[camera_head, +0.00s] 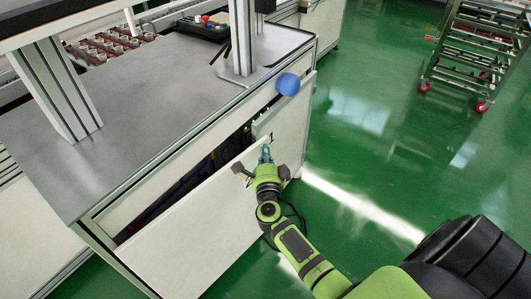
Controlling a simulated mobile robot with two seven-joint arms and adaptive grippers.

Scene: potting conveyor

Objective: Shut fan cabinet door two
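A large white cabinet door (190,246) stands ajar at the front of the grey-topped cabinet, tilted out from its frame with a dark gap behind its upper edge. A second white panel (284,112) is beyond it on the right and also looks slightly out from the frame. No number shows on either panel. My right gripper (265,153), on the green arm from the lower right, is at the far upper corner of the nearer door. Its fingertips are small and partly hidden, so contact and opening are unclear. My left gripper is not in view.
The cabinet's grey top (150,100) carries metal posts and a black control box (205,27) with coloured buttons. A blue ball-shaped thing (288,84) is at the top's front edge. A wheeled rack (475,55) stands at the upper right. Green floor (400,130) is clear between.

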